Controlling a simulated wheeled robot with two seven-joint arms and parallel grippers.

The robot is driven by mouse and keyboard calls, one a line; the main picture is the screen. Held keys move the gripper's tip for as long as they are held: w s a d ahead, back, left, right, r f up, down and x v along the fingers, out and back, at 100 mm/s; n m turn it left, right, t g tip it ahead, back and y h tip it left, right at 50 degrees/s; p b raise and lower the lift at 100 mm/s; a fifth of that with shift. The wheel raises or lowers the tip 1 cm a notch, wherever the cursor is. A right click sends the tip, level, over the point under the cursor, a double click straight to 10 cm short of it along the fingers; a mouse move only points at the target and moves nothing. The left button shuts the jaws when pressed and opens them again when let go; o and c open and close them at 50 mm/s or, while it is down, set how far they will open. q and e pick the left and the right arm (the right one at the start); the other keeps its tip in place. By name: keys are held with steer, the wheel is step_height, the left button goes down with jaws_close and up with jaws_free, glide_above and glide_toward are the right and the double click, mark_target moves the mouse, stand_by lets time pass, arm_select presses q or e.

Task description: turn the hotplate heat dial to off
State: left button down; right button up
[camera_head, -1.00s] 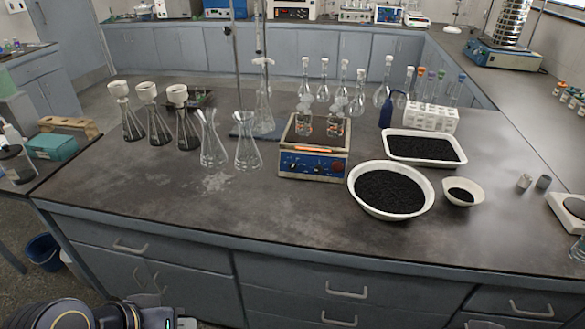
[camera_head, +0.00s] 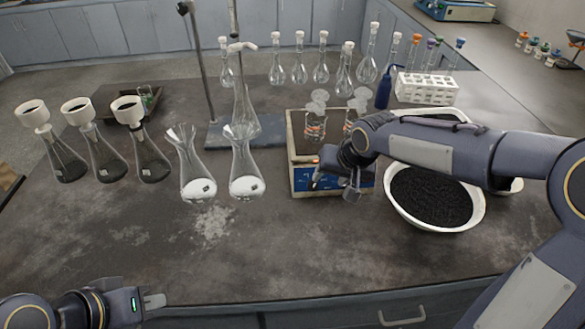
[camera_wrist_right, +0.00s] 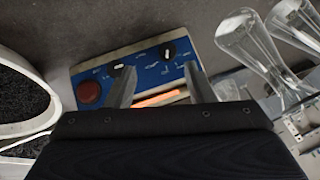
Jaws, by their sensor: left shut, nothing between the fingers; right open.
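The hotplate (camera_head: 301,180) stands mid-bench with flasks on its top. My right gripper (camera_head: 334,188) is in front of it and hides most of its blue front panel. In the right wrist view the panel (camera_wrist_right: 140,68) shows a red round knob (camera_wrist_right: 89,93) and two black dials with white marks. One dial (camera_wrist_right: 168,50) lies between and beyond the open fingers (camera_wrist_right: 160,80). The other dial (camera_wrist_right: 118,72) is beside the left fingertip in that view; I cannot tell whether they touch. The dial labels are too small to read. My left gripper (camera_head: 152,302) is shut and empty at the bench's front edge.
Two clear flasks (camera_head: 245,178) stand left of the hotplate, with funnel-topped flasks (camera_head: 103,150) further left. A white bowl of black grains (camera_head: 468,222) sits right, under my right arm. Stoppered flasks (camera_head: 321,65) and a white rack (camera_head: 427,90) stand behind. The front middle bench is clear.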

mark_target(314, 186)
steer(key=x, duration=0.6)
steer(key=w+a+x, duration=0.1)
steer(key=x, duration=0.2)
steer(key=shift+r, duration=0.3)
arm_select(q)
steer(key=shift+w+a, duration=0.25)
steer(key=shift+w, duration=0.05)
arm_select(e)
steer(key=shift+d, duration=0.1)
steer(key=shift+s, duration=0.1)
steer(key=c, duration=1)
